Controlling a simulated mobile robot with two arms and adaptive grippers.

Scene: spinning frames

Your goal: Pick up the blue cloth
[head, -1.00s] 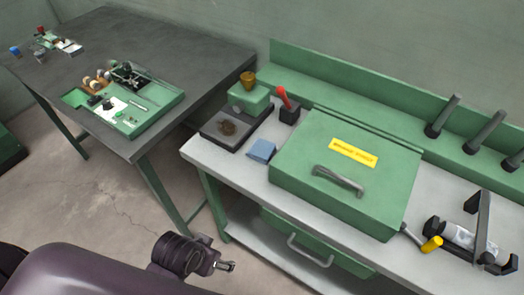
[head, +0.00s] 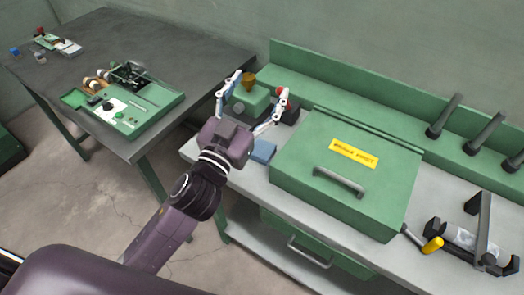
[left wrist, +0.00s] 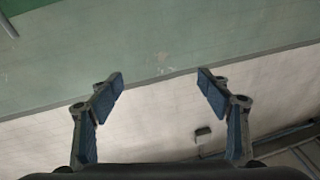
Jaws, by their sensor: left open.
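The blue cloth (head: 263,151) is a small folded blue piece on the light grey bench top, just left of the green box. My left gripper (head: 253,103) is open and empty. In the head view it shows above the back left part of the bench, its fingers spread around the view of the small green block, with the cloth below and right of it. In the left wrist view the open fingers (left wrist: 160,88) face a green and whitish wall, and the cloth does not show there. My right gripper is not in view.
The green box (head: 345,170) with a handle and yellow label stands right of the cloth. A small green block (head: 252,100) with a brown cup is behind. A dark table (head: 160,50) with a green tray (head: 150,122) stands left. A yellow-ended tool (head: 432,244) lies right.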

